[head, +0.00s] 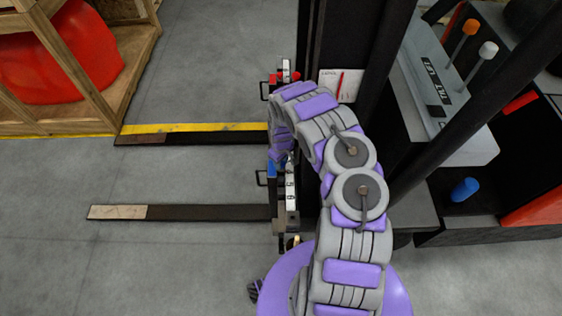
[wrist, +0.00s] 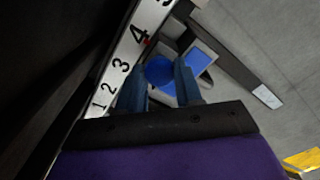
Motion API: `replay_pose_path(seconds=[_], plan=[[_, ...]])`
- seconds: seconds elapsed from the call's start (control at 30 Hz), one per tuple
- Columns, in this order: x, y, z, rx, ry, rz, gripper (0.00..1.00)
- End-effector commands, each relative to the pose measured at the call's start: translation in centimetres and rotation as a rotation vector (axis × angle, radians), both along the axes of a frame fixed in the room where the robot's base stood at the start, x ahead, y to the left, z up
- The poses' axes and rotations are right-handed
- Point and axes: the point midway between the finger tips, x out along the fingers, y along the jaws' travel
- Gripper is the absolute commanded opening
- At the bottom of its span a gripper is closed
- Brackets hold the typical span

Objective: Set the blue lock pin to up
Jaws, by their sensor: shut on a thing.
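The blue lock pin (wrist: 158,72) shows as a round blue knob between the two fingers of my gripper (wrist: 160,80) in the wrist view. My fingers are shut on it, one on each side. In the head view my gripper (head: 281,150) reaches down by the fork carriage, above a small blue part (head: 271,168).
Two dark forks, the far one (head: 200,139) and the near one (head: 190,213), stick out left over the floor. A red lock part (head: 272,79) sits on the far carriage. The black mast (head: 350,45) stands close to my arm. A wooden crate (head: 140,60) is at upper left.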

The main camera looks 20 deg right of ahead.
Motion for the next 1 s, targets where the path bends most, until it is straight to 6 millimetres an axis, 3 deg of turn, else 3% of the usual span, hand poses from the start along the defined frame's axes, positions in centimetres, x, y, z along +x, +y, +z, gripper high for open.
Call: replay_pose_path(seconds=[0.27,0.63,0.97,1.0], plan=[[0.0,-0.1,0.3,0.000,0.000,0.000,0.00],[0.0,-0.1,3.5,-0.001,0.000,0.000,0.00],[0.0,-0.2,3.6,-0.003,-0.004,0.000,0.00],[0.0,-0.2,3.7,-0.003,-0.004,0.000,0.36]])
